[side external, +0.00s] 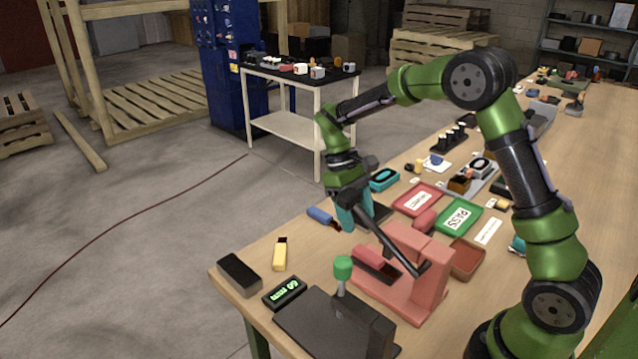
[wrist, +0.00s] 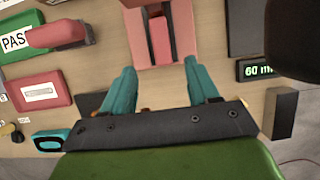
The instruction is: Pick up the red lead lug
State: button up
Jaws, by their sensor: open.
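A red block (side external: 375,260) lies in a dark slot at the front of the pink fixture (side external: 425,250); in the wrist view it shows (wrist: 160,38) ahead of the fingers. A second red, rounded piece (side external: 426,221) is near the PASS tray, and shows at left in the wrist view (wrist: 60,33). I cannot tell for sure which is the red lead lug. My gripper (side external: 354,222) has teal fingers, points down and is just behind the fixture's dark lever. In the wrist view its fingers (wrist: 162,88) are apart with nothing between them.
A blue lug (side external: 320,215) and a yellow lug (side external: 280,253) lie left of the fixture. A dark device with a green knob (side external: 343,267) and a display (side external: 285,293) stand in front. Red (side external: 418,200) and green PASS (side external: 458,217) trays are behind.

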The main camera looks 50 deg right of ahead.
aim_at(366, 252)
jog(key=x, duration=0.8)
jog(key=shift+s+a, duration=0.1)
grip_shut()
